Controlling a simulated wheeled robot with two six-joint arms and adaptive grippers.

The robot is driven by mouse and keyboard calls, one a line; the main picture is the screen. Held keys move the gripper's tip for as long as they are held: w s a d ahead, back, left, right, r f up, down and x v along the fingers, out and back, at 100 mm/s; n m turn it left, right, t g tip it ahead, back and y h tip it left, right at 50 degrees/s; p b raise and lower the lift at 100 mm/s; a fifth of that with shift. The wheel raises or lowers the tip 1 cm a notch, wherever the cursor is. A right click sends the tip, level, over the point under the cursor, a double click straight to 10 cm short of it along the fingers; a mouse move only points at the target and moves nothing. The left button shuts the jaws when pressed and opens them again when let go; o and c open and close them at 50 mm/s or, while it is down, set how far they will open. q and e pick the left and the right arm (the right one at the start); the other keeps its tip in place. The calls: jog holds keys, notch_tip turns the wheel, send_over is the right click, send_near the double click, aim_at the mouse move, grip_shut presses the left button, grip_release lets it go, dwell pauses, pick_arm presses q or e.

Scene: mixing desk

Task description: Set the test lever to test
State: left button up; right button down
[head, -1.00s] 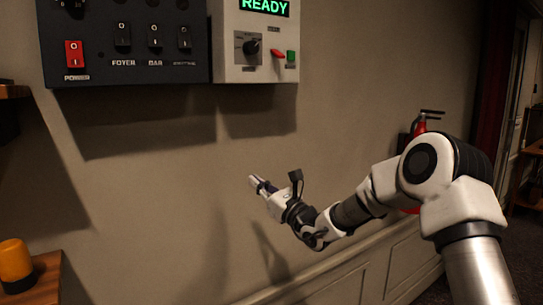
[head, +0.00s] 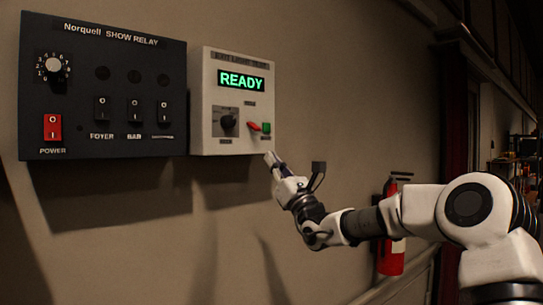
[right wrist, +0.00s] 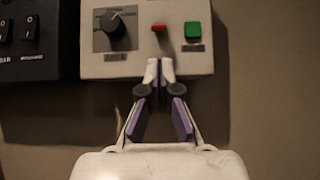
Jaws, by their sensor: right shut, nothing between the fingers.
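The white test box (head: 199,105) hangs on the wall with a lit green READY display (head: 240,80). A small red lever (head: 253,126) sits on its lower right; the right wrist view shows it too (right wrist: 159,29). A green button (head: 266,128) is just right of it, and a black rotary knob (head: 228,121) is to its left. My right gripper (head: 271,157) is shut and empty, near the box's lower right corner. In the right wrist view its closed tips (right wrist: 160,66) appear below the red lever; I cannot tell if they touch the box. My left gripper is out of view.
The dark Norquell SHOW RELAY panel (head: 110,60) is left of the box, with a red power switch (head: 52,127), several black switches and a dial (head: 54,67). A red fire extinguisher (head: 391,255) is on the right. The wall below the boxes is clear.

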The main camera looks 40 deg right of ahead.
aim_at(250, 129)
jog(key=p+x, duration=0.3)
jog(key=x, duration=0.4)
jog(key=shift+w+a+r+p, duration=0.15)
jog(key=shift+w+p, duration=0.1)
jog(key=shift+p, duration=0.15)
jog(key=shift+w, duration=0.1)
